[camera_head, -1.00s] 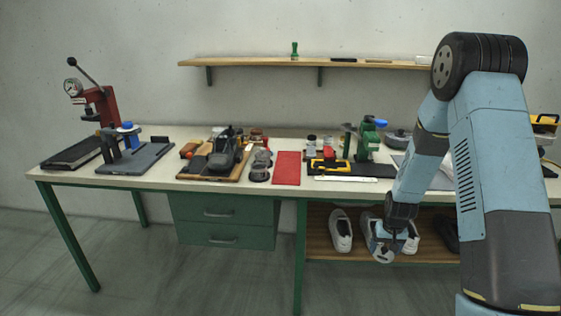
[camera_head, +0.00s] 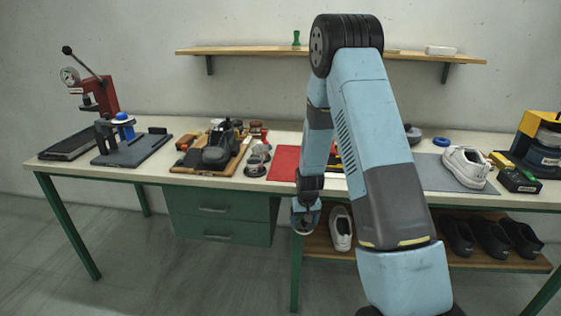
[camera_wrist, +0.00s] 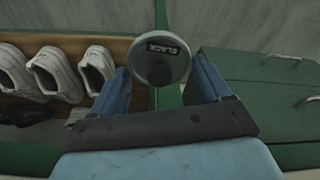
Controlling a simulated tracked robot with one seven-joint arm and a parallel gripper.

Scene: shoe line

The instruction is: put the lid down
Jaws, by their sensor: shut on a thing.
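My gripper (camera_wrist: 160,78) is shut on a round grey lid (camera_wrist: 150,68), which bears a dark label reading "BLACK". The lid sits between the two blue fingers in the wrist view. In the head view the lid (camera_head: 304,222) hangs below my gripper (camera_head: 306,203), in front of the bench's front edge and below the bench top. Several small round tins (camera_head: 256,166) stand on the bench left of the red mat; I cannot tell which one matches the lid.
The red mat (camera_head: 284,164) lies behind and left of my gripper. A wooden board (camera_head: 190,168) with a dark shoe is farther left. Green drawers (camera_head: 215,209) and a lower shelf with shoes (camera_head: 340,228) are below the bench top. A white sneaker (camera_head: 466,167) stands right.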

